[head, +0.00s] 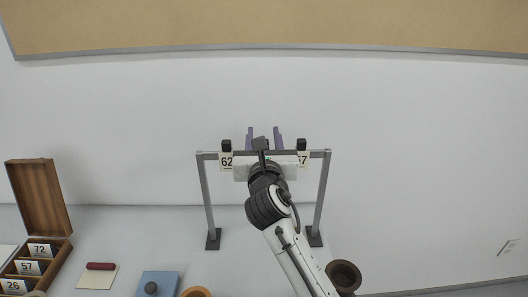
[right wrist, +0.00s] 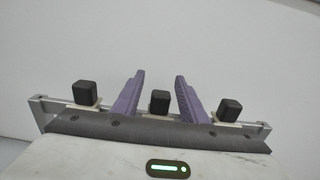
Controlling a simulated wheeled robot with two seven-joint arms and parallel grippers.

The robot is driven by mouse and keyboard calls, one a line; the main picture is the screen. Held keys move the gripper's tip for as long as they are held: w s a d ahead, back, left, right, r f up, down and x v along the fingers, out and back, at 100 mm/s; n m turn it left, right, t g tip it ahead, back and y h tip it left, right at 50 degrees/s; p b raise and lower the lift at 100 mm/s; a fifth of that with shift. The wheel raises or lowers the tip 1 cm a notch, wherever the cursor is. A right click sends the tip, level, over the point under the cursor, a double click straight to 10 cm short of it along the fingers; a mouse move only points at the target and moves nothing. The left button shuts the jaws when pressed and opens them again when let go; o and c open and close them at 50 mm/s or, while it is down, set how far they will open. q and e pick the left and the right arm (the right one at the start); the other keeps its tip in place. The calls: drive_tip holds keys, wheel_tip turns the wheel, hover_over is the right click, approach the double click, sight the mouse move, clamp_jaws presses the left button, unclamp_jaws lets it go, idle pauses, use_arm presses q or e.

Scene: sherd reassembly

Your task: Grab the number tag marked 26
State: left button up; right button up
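The tag marked 26 (head: 13,286) sits in the front compartment of a wooden box (head: 40,200) at the far left of the head view. My right gripper (head: 263,131) is far from it, at the grey rack (head: 205,195) in the middle. Its two purple fingers are apart, and in the right wrist view the gripper (right wrist: 160,76) has a black block (right wrist: 159,101) showing between the fingers, not clearly touched. The rack carries tags 62 (head: 226,162) and 67 (head: 303,160); my gripper hides the rack's middle. My left gripper is not in view.
The box also holds tags 72 (head: 40,250) and 57 (head: 28,267). A dark red bar on a cream card (head: 95,281), a blue pad with a grey knob (head: 165,279), an orange round thing (head: 196,291) and a brown pot (head: 344,275) stand along the front.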

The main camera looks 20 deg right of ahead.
drive_tip(key=shift+w, duration=0.15)
clamp_jaws()
drive_tip(key=shift+r, duration=0.1)
